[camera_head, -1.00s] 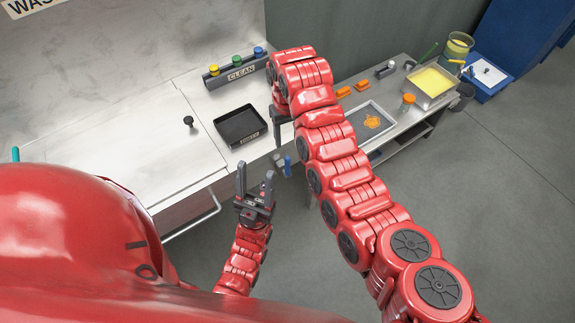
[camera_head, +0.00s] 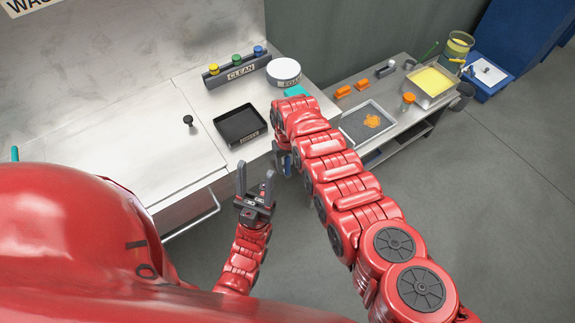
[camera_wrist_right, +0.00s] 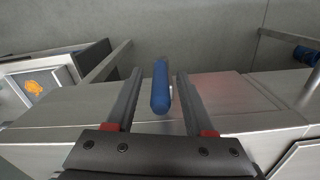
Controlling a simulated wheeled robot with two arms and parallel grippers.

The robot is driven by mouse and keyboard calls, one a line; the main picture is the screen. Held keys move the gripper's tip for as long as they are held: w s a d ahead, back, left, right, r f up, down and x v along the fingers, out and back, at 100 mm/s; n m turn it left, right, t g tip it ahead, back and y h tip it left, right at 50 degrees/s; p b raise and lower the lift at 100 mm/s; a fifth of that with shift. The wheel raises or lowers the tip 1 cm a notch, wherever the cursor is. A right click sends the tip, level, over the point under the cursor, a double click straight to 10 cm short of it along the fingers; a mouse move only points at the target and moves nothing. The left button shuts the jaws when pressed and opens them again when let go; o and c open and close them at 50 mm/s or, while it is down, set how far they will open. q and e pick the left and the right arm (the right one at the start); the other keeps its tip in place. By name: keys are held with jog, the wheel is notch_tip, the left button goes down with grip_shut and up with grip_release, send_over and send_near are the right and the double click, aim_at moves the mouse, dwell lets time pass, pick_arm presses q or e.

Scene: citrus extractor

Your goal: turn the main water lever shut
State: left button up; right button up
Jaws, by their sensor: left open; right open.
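The blue lever handle (camera_wrist_right: 161,88) shows in the right wrist view, in front of a grey metal cabinet front. My right gripper (camera_wrist_right: 158,95) is open, with one finger on each side of the blue handle and gaps visible on both sides. In the head view the right gripper (camera_head: 284,160) is at the front edge of the counter, partly hidden by its own arm, with a little blue showing there. My left gripper (camera_head: 255,180) is open and empty, pointing up in front of the counter.
A black tray (camera_head: 241,126) sits near the counter's front edge. Behind it are a bottle rack marked CLEAN (camera_head: 238,72), a white round tub (camera_head: 283,72) and a teal cloth (camera_head: 297,91). A second blue part (camera_wrist_right: 305,55) shows at right. A side table holds a grey tray (camera_head: 350,128).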

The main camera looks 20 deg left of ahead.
grip_shut()
dwell(0.3)
jog(key=shift+s, duration=0.1)
dwell(1.1)
